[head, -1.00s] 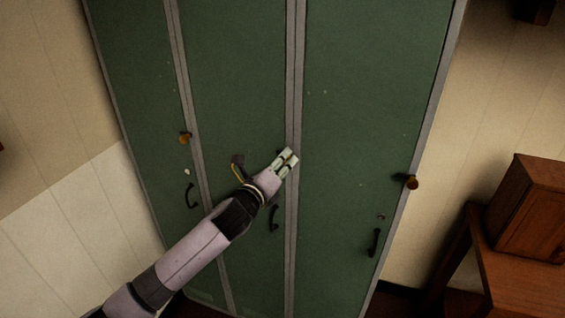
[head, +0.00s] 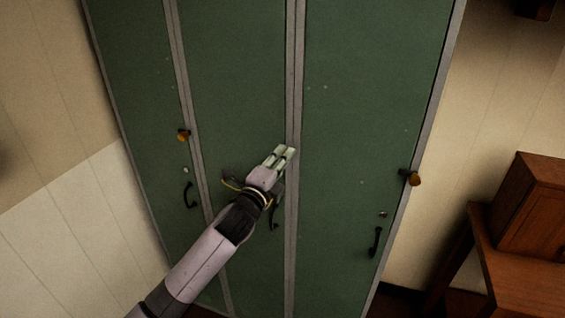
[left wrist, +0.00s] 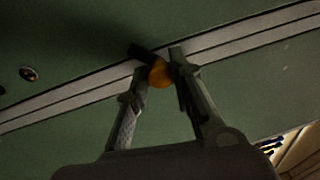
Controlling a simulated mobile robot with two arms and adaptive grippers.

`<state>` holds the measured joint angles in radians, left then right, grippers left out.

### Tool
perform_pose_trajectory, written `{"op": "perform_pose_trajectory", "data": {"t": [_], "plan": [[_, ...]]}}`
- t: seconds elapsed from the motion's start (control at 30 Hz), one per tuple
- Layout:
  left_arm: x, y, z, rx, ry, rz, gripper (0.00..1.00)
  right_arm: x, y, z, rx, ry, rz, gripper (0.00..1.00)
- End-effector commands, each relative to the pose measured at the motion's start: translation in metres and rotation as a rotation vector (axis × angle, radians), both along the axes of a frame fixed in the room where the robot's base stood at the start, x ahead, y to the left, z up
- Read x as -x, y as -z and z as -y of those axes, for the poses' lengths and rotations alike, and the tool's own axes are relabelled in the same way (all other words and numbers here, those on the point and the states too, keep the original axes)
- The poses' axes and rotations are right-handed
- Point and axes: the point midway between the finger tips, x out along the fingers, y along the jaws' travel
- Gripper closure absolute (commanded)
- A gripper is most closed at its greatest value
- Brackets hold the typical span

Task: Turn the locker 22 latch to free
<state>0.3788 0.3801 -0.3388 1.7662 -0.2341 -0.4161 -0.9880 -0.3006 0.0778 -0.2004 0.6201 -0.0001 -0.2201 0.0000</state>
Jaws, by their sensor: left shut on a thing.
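A latch with a short black lever and an orange knob (left wrist: 160,73) shows in the left wrist view, by the grey strip at the door edge. My left gripper (head: 284,153) is at the right edge of the middle green locker door (head: 235,90). Its two fingers (left wrist: 157,68) are closed around the knob in the left wrist view. In the head view the gripper hides this latch. I cannot read any locker number. My right gripper is not in view.
The left locker has an orange-knobbed latch (head: 183,135) and a black handle (head: 189,195). The right locker has another latch (head: 412,178) and handle (head: 375,242). A wooden cabinet (head: 535,210) stands on a table at the right.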

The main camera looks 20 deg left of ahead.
Motion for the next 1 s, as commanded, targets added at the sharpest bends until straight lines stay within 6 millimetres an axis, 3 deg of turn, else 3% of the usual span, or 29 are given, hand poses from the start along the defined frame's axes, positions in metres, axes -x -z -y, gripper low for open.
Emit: {"op": "perform_pose_trajectory", "data": {"t": [0.6,1.0], "plan": [[0.0001,0.0009,0.0012,0.576,-0.001,-0.019,1.00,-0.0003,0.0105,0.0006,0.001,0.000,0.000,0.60],[-0.0001,0.0004,0.0013,0.817,-0.002,-0.028,1.00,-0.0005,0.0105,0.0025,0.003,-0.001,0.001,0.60]]}}
